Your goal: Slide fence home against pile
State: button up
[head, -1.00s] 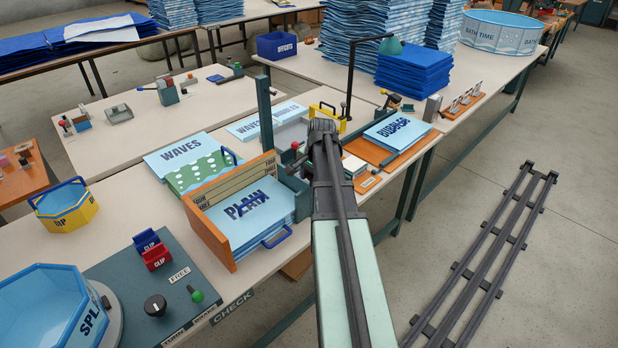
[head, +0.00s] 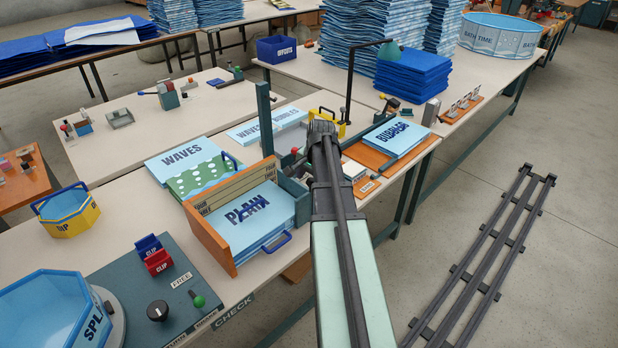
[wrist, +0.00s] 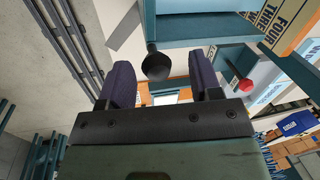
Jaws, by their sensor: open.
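The pile of light-blue PLAIN sheets (head: 252,210) lies in a bay with an orange wall (head: 208,240) on its left and a marked scale board (head: 235,186) behind. A teal upright plate, which looks like the fence (head: 293,190), stands at the pile's right edge. I cannot tell whether it touches the pile. In the wrist view, my open gripper (wrist: 162,85) has a finger on each side of a black round knob (wrist: 157,66) on a stem. The knob shows between the fingers and does not look gripped. In the head view, my arm hides the fingers.
A red ball knob (wrist: 245,84) is just right of the fingers in the wrist view. Orange-backed BUBBLE sheets (head: 396,138) lie right of my arm, WAVES sheets (head: 185,158) behind the bay. A yellow frame (head: 328,121) and dark post (head: 265,118) stand close behind.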

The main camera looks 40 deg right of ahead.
notch_tip(320, 180, up, 9)
jog(key=s+p, duration=0.1)
jog(key=p, duration=0.6)
jog(key=shift+s+d+f, duration=0.2)
jog(key=shift+s, duration=0.1)
jog(key=s+a+n, duration=0.2)
jog(key=a+n, duration=0.3)
jog(key=a, duration=0.7)
jog(key=s+a+n+g, duration=0.1)
jog(key=s+a+n, duration=0.2)
jog(key=a, duration=0.9)
jog(key=s+a+n+g, duration=0.1)
jog(key=s+a+n, duration=0.1)
jog(key=a+n, duration=0.5)
jog(key=a, duration=0.6)
jog(key=shift+s+f+h, duration=0.15)
jog(key=shift+s+h, duration=0.05)
jog(key=shift+h, duration=0.1)
jog(key=shift+c, duration=0.4)
